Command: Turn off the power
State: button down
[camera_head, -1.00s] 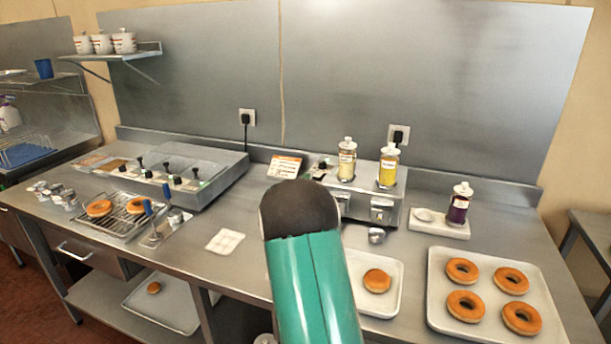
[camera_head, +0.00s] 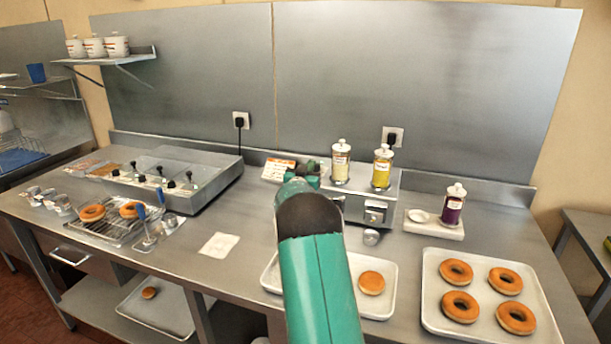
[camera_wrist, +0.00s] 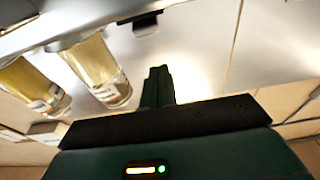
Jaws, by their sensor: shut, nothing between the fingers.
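My gripper (camera_head: 311,172) is shut and empty, reaching over the left end of the steel dispenser station (camera_head: 352,206) in the head view. It hides the small black part that stood on the station's top there. In the wrist view, which looks upside down, the shut fingers (camera_wrist: 157,88) point toward a dark, switch-like part (camera_wrist: 145,22) on the pale station top, with a gap between them. I cannot tell its setting. Black plugs sit in the left wall socket (camera_head: 241,120) and the right wall socket (camera_head: 392,137).
A pale-yellow bottle (camera_head: 340,162) and a deeper-yellow bottle (camera_head: 382,167) stand right beside my gripper. An orange-white card (camera_head: 278,170) is to its left. A purple bottle (camera_head: 453,204) and doughnut tray (camera_head: 430,310) are at right. A fryer-like unit (camera_head: 190,165) is left.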

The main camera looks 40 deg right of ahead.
jog(key=shift+f, duration=1.95)
